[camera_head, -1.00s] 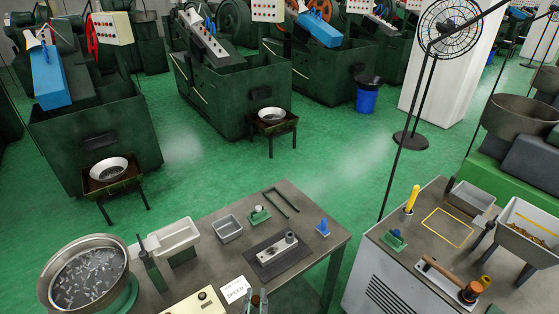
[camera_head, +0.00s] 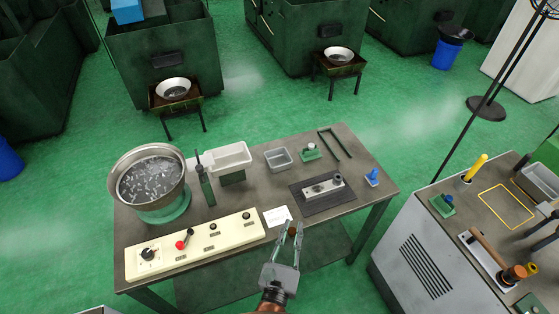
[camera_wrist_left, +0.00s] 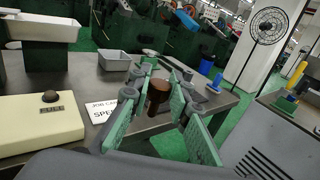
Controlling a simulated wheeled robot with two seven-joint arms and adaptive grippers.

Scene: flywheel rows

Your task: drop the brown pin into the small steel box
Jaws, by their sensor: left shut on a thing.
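The brown pin (camera_head: 292,231) is held between the fingertips of my left gripper (camera_head: 291,229). In the left wrist view the pin (camera_wrist_left: 158,92) sits between the green-padded fingers (camera_wrist_left: 160,93), its wider brown head up. The gripper is shut on it, near the front edge of the table. The small steel box (camera_head: 278,158) is an open grey tray on the table, farther back than the gripper and apart from it. It also shows in the left wrist view (camera_wrist_left: 117,61). My right gripper is in no view.
A cream control panel (camera_head: 195,246) and a white card (camera_head: 277,216) lie along the table's front. A round bowl of metal parts (camera_head: 150,180), a white tray (camera_head: 231,157), a dark mat with a metal fixture (camera_head: 322,188) and a blue piece (camera_head: 372,177) stand around the box.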

